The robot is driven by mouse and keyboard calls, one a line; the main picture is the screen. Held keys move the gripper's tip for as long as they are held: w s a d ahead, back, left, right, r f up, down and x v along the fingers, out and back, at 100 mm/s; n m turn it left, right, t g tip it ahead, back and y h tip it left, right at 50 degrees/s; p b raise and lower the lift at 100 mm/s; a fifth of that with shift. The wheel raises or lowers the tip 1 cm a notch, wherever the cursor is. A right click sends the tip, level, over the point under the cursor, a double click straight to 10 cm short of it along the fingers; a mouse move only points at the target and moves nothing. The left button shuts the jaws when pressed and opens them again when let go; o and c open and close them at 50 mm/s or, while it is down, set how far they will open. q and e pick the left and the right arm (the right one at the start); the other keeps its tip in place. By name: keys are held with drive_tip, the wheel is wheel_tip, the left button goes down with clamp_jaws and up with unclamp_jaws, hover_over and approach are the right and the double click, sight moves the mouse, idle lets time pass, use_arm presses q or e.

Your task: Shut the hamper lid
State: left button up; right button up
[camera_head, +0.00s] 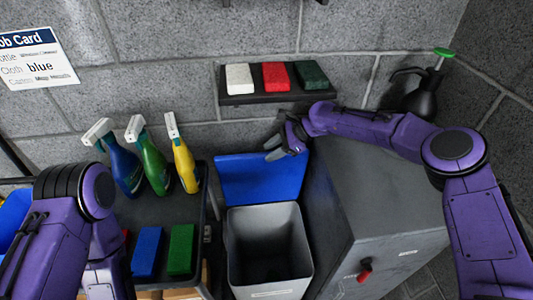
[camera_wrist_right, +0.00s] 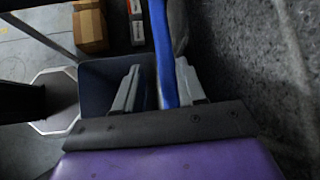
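The hamper is a grey open-topped bin (camera_head: 268,245). Its blue lid (camera_head: 260,180) stands open, tilted up at the back against the wall side. My right gripper (camera_head: 275,149) is at the lid's top edge, reaching in from the right. In the right wrist view, the lid shows nearly edge-on as a blue strip (camera_wrist_right: 163,55) between the two spread fingers (camera_wrist_right: 155,88). The fingers are apart, with a clear gap on the lid's left; whether the right finger touches it I cannot tell. My left arm is at the lower left, its fingertips out of view.
A grey cabinet (camera_head: 370,200) with a red knob stands close right of the hamper. A wall shelf (camera_head: 277,96) with three pads hangs above the lid. A cardboard box (camera_wrist_right: 89,28) is on the floor.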

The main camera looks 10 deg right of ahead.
sight(253, 165)
drive_tip(key=shift+g, duration=0.3)
drive_tip(key=x, duration=0.4)
drive_tip(key=shift+d+f, duration=0.15)
drive_tip(key=shift+f, duration=0.2)
drive_tip(key=shift+w, duration=0.1)
drive_tip(key=shift+s+d+r, duration=0.1)
drive_tip(key=shift+s+r, duration=0.05)
drive_tip(key=shift+s, duration=0.1)
drive_tip(key=c, duration=0.4)
drive_tip(key=shift+d, duration=0.1)
drive_tip(key=c, duration=0.4)
clamp_jaws()
drive_tip(key=s+f+n+t+b, duration=0.1)
drive_tip(key=s+f, duration=0.2)
drive_tip(key=s, duration=0.4)
drive_tip(key=s+f+t+b, duration=0.1)
drive_tip(key=s+f+t, duration=0.1)
drive_tip(key=s, duration=0.6)
drive_tip(key=shift+s+f+n, duration=0.2)
drive_tip(key=shift+f+n, duration=0.2)
drive_tip(key=shift+f, duration=0.3)
